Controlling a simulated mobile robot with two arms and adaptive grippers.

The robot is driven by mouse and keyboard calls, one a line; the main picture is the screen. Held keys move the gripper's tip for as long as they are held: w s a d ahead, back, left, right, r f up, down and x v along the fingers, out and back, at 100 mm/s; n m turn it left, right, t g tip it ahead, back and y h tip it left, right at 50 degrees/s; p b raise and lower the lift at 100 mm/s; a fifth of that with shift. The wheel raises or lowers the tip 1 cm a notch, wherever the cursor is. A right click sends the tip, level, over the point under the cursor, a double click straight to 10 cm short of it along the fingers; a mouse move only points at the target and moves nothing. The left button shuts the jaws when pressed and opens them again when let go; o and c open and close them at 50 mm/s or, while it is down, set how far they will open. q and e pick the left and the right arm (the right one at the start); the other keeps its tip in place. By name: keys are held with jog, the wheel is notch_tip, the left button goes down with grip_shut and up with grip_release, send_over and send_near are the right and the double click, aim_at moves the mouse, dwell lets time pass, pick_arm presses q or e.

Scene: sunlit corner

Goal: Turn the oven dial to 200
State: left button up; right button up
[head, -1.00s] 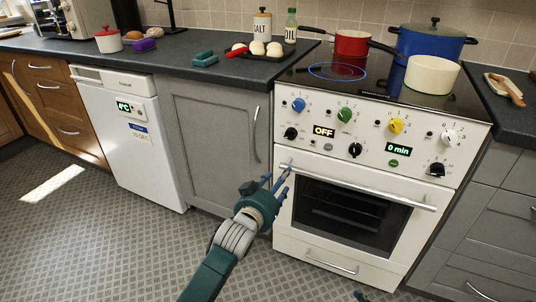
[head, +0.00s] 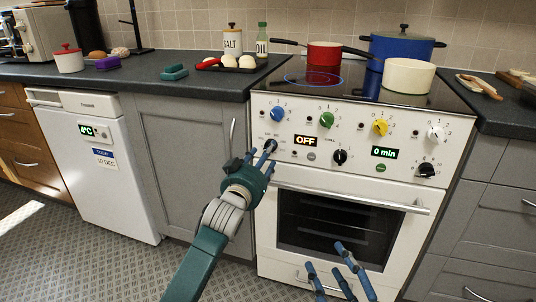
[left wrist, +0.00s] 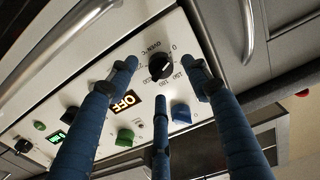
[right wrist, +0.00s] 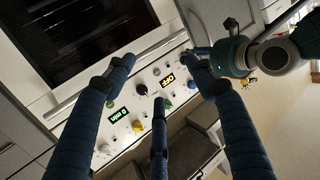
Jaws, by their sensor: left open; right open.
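The oven dial (left wrist: 159,66) is a round black knob on the white oven's front panel, at the far left of the lower row. In the left wrist view, numbers ring it and an "OVEN °C" label is beside it. My left gripper (head: 267,156) is open in front of it, its blue fingers spread around the dial without visible contact; they partly cover it in the head view. The oven display (head: 306,141) reads OFF. My right gripper (head: 337,264) is open and empty, low before the oven door. The dial's exact pointer setting is too small to read.
The oven door handle (head: 349,194) runs just below the panel. Other knobs, blue (head: 278,114), green (head: 327,119) and black (head: 340,157), are close by. Pots, including a red one (head: 324,53), stand on the hob. A white fridge (head: 97,160) is at left.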

pick_arm(q)
jog(key=shift+b+x, duration=0.4)
jog(key=shift+x, duration=1.35)
pick_arm(e)
notch_tip(320, 180, up, 6)
jog(key=a+t+y, duration=0.1)
jog(key=t, duration=0.2)
jog(key=shift+w, duration=0.2)
pick_arm(q)
jog(key=shift+c, duration=0.3)
pick_arm(e)
jog(key=shift+r, duration=0.1)
pick_arm(q)
jog(key=c, duration=1.1)
